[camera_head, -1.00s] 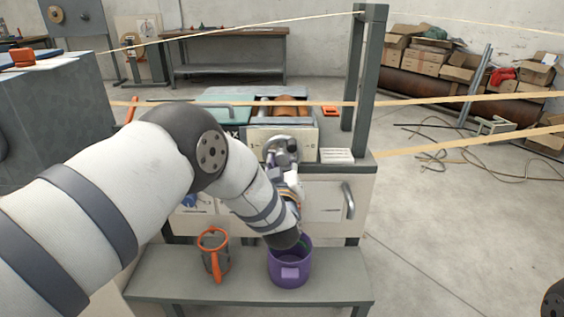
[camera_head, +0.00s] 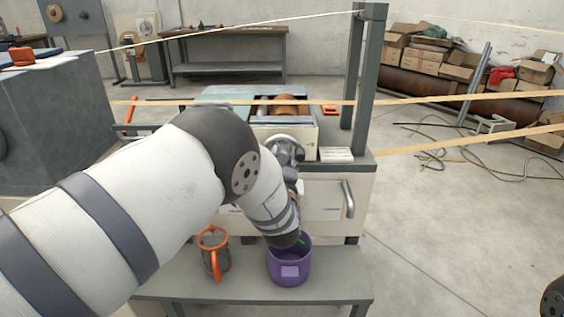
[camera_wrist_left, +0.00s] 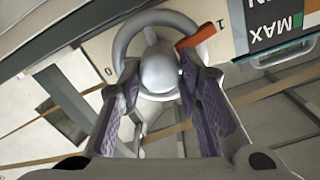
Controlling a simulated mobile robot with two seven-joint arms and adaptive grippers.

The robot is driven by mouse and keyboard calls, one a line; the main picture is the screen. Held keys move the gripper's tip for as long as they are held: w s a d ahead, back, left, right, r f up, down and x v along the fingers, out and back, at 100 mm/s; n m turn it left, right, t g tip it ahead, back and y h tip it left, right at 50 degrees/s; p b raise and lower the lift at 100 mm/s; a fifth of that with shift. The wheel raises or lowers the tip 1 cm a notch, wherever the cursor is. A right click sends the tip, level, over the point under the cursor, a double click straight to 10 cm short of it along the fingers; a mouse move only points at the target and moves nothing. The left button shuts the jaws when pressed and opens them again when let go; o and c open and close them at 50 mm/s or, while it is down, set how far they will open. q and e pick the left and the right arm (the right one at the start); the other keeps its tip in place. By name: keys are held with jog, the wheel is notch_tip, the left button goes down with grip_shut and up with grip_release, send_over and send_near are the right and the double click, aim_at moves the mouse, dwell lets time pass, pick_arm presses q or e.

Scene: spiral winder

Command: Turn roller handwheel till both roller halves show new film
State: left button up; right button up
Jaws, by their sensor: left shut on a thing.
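The roller handwheel (camera_head: 286,149) is a grey metal wheel on the front of the pale machine box. In the left wrist view the handwheel (camera_wrist_left: 157,70) shows its ring, round hub and an orange pointer (camera_wrist_left: 195,36) beside the "1" mark; a "0" mark is on the other side. My left gripper (camera_wrist_left: 160,88) has its purple-padded fingers on either side of the hub, shut on the handwheel. In the head view my left arm hides most of this gripper. The copper-brown roller (camera_head: 285,107) sits in the box top; its film is too small to judge. My right gripper is not in view.
A grey bench below carries an orange-handled jug (camera_head: 214,252) and a purple pot (camera_head: 289,263), close under my left wrist. A grey post (camera_head: 361,85) and tan strips of web cross near the machine. A door handle (camera_head: 348,199) sticks out at right.

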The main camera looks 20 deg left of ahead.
pick_arm(q)
jog(key=shift+r+m, duration=0.1)
jog(key=shift+m, duration=0.4)
jog(key=o, duration=1.1)
jog(key=shift+o, duration=0.2)
jog(key=v, duration=0.7)
jog(key=shift+s, duration=0.25)
jog(key=shift+d, duration=0.1)
